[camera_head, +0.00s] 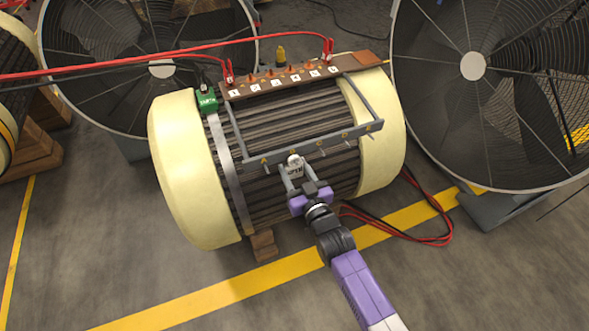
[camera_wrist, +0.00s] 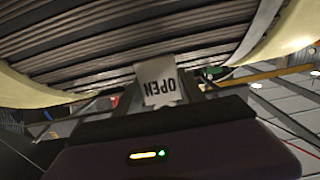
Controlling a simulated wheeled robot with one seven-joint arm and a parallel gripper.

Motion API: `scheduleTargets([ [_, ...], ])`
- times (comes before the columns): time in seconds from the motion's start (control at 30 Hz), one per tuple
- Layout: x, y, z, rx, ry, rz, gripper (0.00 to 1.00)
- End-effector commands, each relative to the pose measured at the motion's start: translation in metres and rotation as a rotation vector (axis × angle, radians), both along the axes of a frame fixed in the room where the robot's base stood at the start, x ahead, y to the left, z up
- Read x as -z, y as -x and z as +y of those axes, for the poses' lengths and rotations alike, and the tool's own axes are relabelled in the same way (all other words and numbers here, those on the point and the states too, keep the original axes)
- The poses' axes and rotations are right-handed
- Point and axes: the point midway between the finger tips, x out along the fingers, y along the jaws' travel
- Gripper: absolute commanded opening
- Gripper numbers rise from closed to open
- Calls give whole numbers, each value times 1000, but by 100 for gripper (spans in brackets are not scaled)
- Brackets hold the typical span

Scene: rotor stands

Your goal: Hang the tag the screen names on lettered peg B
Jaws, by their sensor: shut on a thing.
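My gripper (camera_head: 292,172) is shut on a small white tag (camera_head: 295,169) in front of the motor. In the wrist view the tag (camera_wrist: 158,82) stands between the fingers and reads OPEN, upside down. A grey rail (camera_head: 335,139) with short pegs and small orange letter marks runs across the motor's front side. The tag is at the rail's left half and overlaps it in the head view, hiding part of it. No screen naming a tag is readable.
The cream and dark ribbed motor (camera_head: 187,170) rests on wooden blocks. A brown terminal board (camera_head: 285,80) with red leads lies on top, near a green clip (camera_head: 207,101). Large fans (camera_head: 473,66) stand behind. Red and black cables (camera_head: 440,238) lie on the floor at right.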

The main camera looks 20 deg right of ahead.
Motion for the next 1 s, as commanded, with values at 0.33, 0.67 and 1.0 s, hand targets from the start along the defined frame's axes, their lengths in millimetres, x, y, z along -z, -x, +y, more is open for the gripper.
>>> scheduleTargets([
  [0.33, 2, 0, 0, 0, 0, 2, 24],
  [0.67, 1, 0, 0, 0, 0, 1, 72],
  [1.0, 1, 0, 0, 0, 0, 1, 72],
])
